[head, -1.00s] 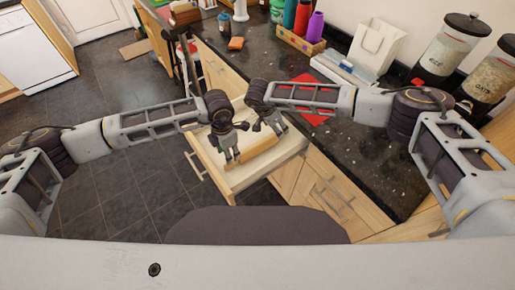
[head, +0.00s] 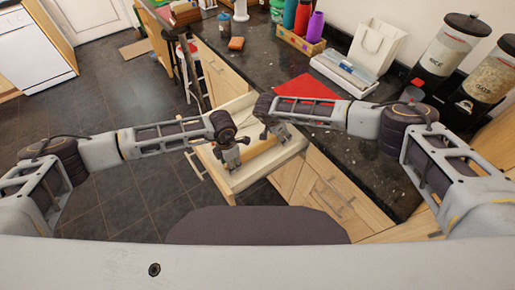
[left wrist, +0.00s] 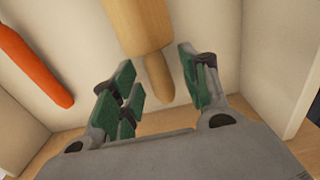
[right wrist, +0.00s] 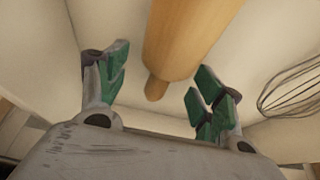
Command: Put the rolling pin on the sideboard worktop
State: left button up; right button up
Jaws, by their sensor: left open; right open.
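The wooden rolling pin (head: 262,149) lies in the open pale drawer (head: 240,182) below the worktop, partly hidden by my grippers. My left gripper (head: 231,163) is open at the pin's near-left end; the left wrist view shows a handle (left wrist: 158,78) between its spread fingers, with the pin's body (left wrist: 138,22) beyond. My right gripper (head: 284,137) is open at the other end; the right wrist view shows the other handle (right wrist: 156,88) between its fingers and the body (right wrist: 190,38) above. Neither gripper is closed on the pin. The dark speckled worktop (head: 350,150) is right of the drawer.
An orange-red utensil (left wrist: 35,68) and a wire whisk (right wrist: 295,88) lie in the drawer beside the pin. On the worktop are a red mat (head: 303,90), a white box (head: 343,72), a bottle crate (head: 301,40) and tall dispensers (head: 447,52). The front worktop stretch is clear.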

pick_arm(q)
jog(key=c, duration=0.9)
pick_arm(e)
jog(key=c, duration=0.9)
pick_arm(q)
grip_shut()
pick_arm(e)
jog(key=c, duration=0.4)
jog(key=shift+c, duration=0.2)
pick_arm(q)
jog(key=shift+r, duration=0.25)
pick_arm(e)
jog(key=shift+r, duration=0.2)
